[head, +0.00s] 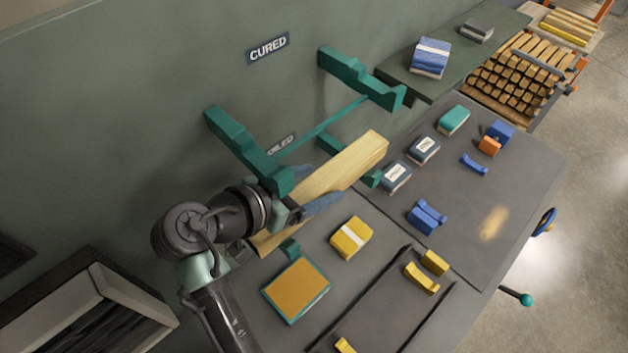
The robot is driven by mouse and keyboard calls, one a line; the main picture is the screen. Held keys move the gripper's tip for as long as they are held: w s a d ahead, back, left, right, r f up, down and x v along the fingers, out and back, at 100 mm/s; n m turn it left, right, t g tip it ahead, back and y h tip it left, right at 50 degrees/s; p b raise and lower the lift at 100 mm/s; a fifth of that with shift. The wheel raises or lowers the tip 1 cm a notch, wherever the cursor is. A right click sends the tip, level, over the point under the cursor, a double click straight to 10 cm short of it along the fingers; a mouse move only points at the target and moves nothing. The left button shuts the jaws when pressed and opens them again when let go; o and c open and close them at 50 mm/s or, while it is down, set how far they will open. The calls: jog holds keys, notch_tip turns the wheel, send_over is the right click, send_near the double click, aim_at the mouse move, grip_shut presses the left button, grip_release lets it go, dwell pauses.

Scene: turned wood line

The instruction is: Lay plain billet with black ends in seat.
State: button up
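A long pale wooden billet (345,168) lies slantwise between the blue fingers of my gripper (308,190), which looks shut on it near its middle. Its right end looks like bare wood; I see no black there, and its left end is partly hidden by my arm. Lower green rack arms (341,153) show behind and below the billet; I cannot tell whether it touches them. Upper green rack arms (350,72) under the CURED sign are empty. Small cradle-shaped blocks stand on the bench, yellow (420,279) and blue (427,214); I cannot tell which thing is the seat.
The grey bench (385,240) also holds a yellow block with a white band (351,237), an orange pad (296,290) and several small boxes. A shelf (490,50) with blocks and a cart of stacked billets (515,75) stand at the upper right.

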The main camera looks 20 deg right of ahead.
jog(key=shift+o, duration=0.3)
jog(key=shift+r+p, duration=0.3)
jog(key=b+v, duration=0.4)
jog(key=v, duration=0.6)
jog(key=shift+s+a, duration=0.1)
jog(key=shift+a, duration=0.25)
jog(key=shift+s+a+r, duration=0.2)
jog(key=shift+a+r, duration=0.25)
